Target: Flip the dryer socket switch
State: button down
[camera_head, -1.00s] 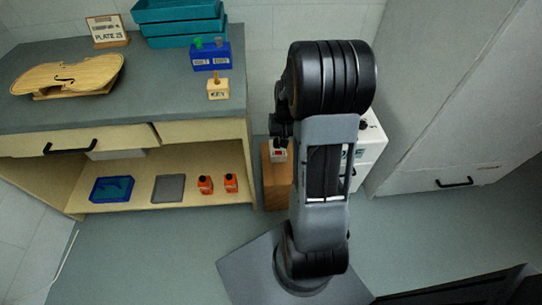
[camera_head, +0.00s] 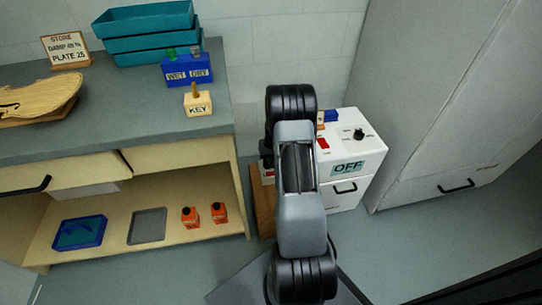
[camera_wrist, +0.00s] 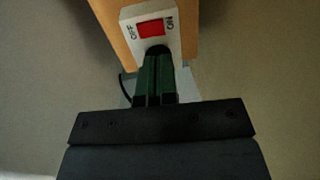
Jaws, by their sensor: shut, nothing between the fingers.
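The dryer socket (camera_wrist: 133,14) is a white plate with a red rocker switch (camera_wrist: 151,28), seen at the top of the wrist view. OFF is marked to the left of the rocker and ON to its right; which side is pressed I cannot tell. The socket sits on a wooden post (camera_wrist: 105,9). My gripper (camera_wrist: 156,60) is shut and empty, its green fingers just below the rocker, over a dark round spot on the plate. Whether they touch it is unclear. In the head view my arm hides the gripper and most of the socket; the post (camera_head: 262,207) shows beside it.
A white cabinet (camera_head: 372,150) with an OFF display (camera_head: 347,168), a red switch (camera_head: 323,143) and a black knob stands right of my arm. The workbench (camera_head: 130,135) is on the left, with orange bottles (camera_head: 190,217) on its shelf. A tall grey cupboard (camera_head: 440,100) is at right.

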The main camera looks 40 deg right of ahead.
aim_at(267, 173)
jog(key=f, duration=0.2)
jog(key=f+b, duration=0.1)
jog(key=f, duration=0.1)
jog(key=f+b, duration=0.1)
jog(key=f, duration=0.1)
jog(key=shift+w+a+f, duration=0.2)
jog(key=shift+a+f, duration=0.1)
jog(key=shift+a, duration=0.1)
jog(key=shift+f, duration=0.1)
